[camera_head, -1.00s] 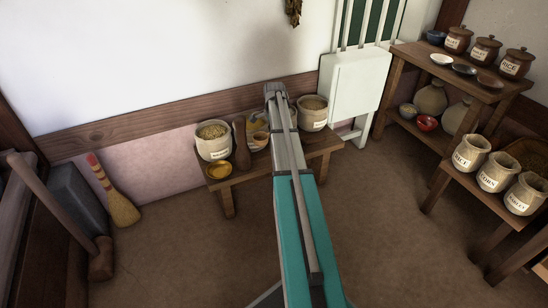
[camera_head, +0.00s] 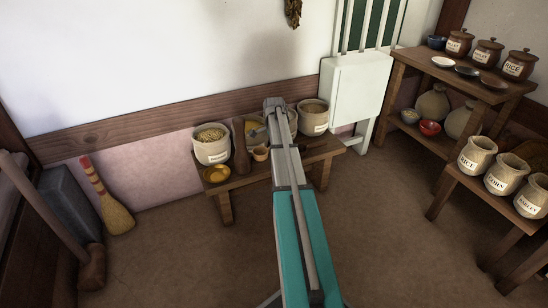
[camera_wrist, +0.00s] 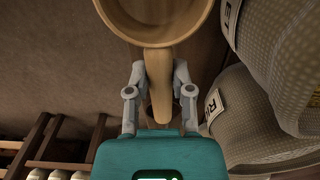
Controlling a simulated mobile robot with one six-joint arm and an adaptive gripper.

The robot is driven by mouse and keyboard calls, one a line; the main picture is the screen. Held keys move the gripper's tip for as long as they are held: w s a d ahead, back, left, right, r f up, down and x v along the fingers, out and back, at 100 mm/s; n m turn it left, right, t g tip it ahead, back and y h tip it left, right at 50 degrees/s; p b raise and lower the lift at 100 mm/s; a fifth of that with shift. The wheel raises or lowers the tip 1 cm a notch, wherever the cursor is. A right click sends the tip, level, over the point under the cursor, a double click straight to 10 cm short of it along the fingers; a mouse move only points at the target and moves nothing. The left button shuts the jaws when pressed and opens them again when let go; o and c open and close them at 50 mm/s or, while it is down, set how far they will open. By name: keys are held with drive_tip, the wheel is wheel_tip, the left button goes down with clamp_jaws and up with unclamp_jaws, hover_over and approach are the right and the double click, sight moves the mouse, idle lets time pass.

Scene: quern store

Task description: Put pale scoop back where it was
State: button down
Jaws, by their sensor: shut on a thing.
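The pale scoop (camera_wrist: 160,55) is a tan wooden one with a round bowl at the top of the wrist view. Its handle points down between my fingers. My gripper (camera_wrist: 160,82) is shut on that handle. In the head view my arm hides the gripper. A small tan cup shape (camera_head: 261,153) shows just left of my arm there; I cannot tell if it is the scoop's bowl. The low wooden bench (camera_head: 225,182) stands by the wall under my arm's end.
In the wrist view, sacks (camera_wrist: 250,110) stand close on the right. Shelves with jars (camera_head: 490,52) are at right.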

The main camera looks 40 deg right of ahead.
drive_tip(key=shift+f, duration=0.1)
wheel_tip(320, 180, down, 4)
drive_tip(key=b, duration=0.4)
drive_tip(key=shift+f+b, duration=0.2)
drive_tip(key=shift+b, duration=0.1)
drive_tip(key=shift+f, duration=0.15)
drive_tip(key=c, duration=0.5)
unclamp_jaws()
drive_tip(key=shift+r, duration=0.3)
wheel_tip(320, 180, up, 12)
drive_tip(key=p, duration=1.2)
drive_tip(key=shift+f, duration=0.1)
